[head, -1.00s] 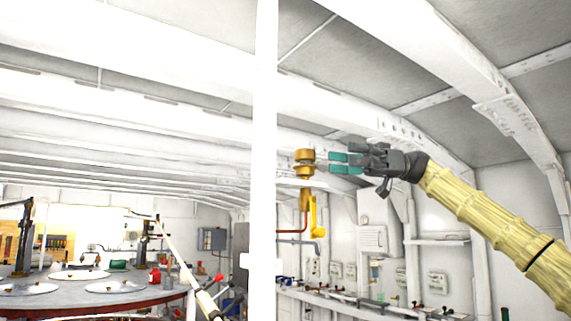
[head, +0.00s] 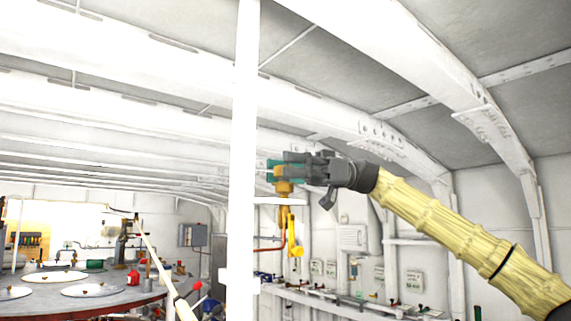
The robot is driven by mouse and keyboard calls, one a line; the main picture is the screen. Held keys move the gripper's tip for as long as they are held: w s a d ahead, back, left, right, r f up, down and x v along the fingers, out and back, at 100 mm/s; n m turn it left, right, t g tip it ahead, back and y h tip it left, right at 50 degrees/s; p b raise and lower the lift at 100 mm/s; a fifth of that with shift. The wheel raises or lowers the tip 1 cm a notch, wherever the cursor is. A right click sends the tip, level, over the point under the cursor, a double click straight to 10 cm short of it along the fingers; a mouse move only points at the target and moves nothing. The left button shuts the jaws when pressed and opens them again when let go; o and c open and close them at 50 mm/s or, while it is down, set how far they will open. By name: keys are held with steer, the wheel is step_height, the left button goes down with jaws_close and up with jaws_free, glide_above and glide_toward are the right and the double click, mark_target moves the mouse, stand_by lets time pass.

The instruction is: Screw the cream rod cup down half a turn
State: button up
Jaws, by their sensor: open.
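My gripper (head: 276,170) has teal fingertips and is in the middle of the head view. It is open, and its fingers overlap the top of a brass-coloured fitting (head: 284,189). They hide most of the fitting's upper part, and I cannot tell whether they touch it. A cream rod (head: 158,262) slants down at the lower left, well away from my gripper. I cannot clearly make out a cream cup, on this rod or at the fitting.
A white post (head: 245,130) stands just left of my gripper. A yellow handle (head: 293,238) hangs below the fitting. A round table (head: 130,293) with pale discs is at the lower left. A bench (head: 335,304) runs along the back wall. Ribbed ceiling beams pass overhead.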

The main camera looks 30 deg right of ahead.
steer(key=shift+d, duration=0.1)
steer(key=c, duration=1)
steer(key=shift+c, duration=0.2)
steer(key=shift+s+f+m+t+b, duration=0.1)
steer(key=shift+f+m+t+b, duration=0.3)
steer(key=shift+b, duration=0.65)
